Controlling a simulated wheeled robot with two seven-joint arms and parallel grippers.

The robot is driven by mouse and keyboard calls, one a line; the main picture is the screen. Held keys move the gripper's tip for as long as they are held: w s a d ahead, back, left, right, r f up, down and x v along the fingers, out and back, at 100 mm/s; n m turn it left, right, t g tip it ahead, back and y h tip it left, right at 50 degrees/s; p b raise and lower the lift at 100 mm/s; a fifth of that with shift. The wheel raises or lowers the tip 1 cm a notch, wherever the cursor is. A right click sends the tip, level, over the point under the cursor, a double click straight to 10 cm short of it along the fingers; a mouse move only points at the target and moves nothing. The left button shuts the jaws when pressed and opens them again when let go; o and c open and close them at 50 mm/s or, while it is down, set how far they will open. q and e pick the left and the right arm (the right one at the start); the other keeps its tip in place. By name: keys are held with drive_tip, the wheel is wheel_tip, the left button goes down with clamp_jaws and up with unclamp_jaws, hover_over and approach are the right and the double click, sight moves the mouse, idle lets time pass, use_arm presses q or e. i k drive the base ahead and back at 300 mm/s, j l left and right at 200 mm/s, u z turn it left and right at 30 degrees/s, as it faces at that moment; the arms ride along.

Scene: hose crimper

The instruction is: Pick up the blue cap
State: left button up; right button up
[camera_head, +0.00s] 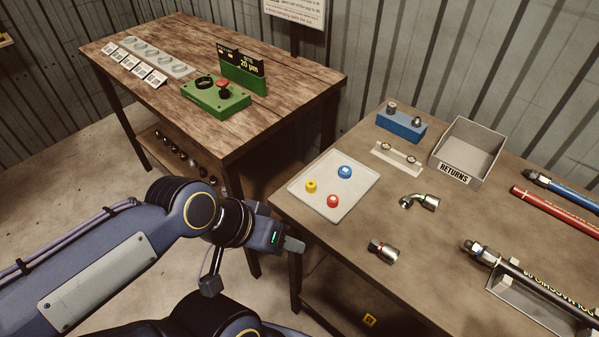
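The blue cap (345,172) sits upright on a pale tray (352,200) at the left end of the right-hand table. A yellow cap (311,187) and a red cap (333,202) stand on the same tray, nearer to me. My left gripper (296,245) is at the near left of the tray, in front of the table's left corner and apart from the caps. Its fingers look small and close together, and I cannot tell whether they are open. My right gripper is not in view.
A RETURNS box (468,150), a blue block (402,125) and a white holder (397,160) stand behind the tray. A bent fitting (420,202) and a short fitting (383,251) lie right of it. Hoses lie far right. A second table (290,85) stands back left.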

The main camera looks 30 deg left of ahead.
sight(344, 171)
drive_tip(key=k+u, duration=0.1)
drive_tip(key=u, duration=0.6)
